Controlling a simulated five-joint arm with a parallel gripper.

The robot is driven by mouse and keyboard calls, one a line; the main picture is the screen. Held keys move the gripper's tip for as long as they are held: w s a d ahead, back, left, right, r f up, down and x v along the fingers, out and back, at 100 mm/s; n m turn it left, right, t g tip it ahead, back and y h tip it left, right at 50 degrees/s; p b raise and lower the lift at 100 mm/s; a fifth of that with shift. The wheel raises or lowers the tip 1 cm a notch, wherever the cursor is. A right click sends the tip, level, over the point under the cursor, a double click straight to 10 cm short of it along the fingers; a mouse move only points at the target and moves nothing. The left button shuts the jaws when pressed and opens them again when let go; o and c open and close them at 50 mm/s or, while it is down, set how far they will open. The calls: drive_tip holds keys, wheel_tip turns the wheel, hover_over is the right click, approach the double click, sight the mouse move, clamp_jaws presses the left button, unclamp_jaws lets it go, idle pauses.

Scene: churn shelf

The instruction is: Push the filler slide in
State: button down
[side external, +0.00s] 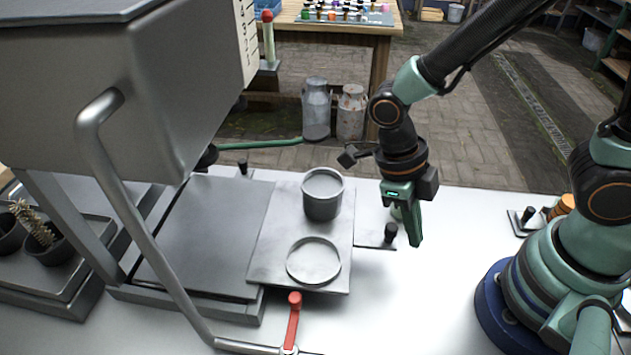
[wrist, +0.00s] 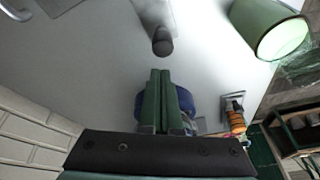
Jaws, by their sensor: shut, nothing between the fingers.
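The filler slide is a flat grey plate (side external: 272,240) on the white table, sticking out to the right of the machine's base in the side external view. A grey pot (side external: 323,208) stands on its far part, and a round ring (side external: 314,262) is on its near part. A black knob (side external: 390,232) stands on a tab at its right edge; it also shows in the wrist view (wrist: 162,42) beyond my fingertips. My gripper (side external: 415,242) is shut and empty, pointing down just right of the knob. Its green fingers show together in the wrist view (wrist: 160,72). I see a gap between fingers and knob.
A grey machine hopper (side external: 140,90) with a bent pipe fills the left. A red-handled lever (side external: 294,305) is at the front. The white table right of the slide is mostly clear.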

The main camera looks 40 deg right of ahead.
drive_tip(key=shift+w+a, duration=0.3)
drive_tip(key=shift+w, duration=0.55)
hover_over(351, 241)
drive_tip(key=w+a, duration=0.1)
drive_tip(key=w, duration=0.1)
drive_tip(key=shift+s, duration=0.25)
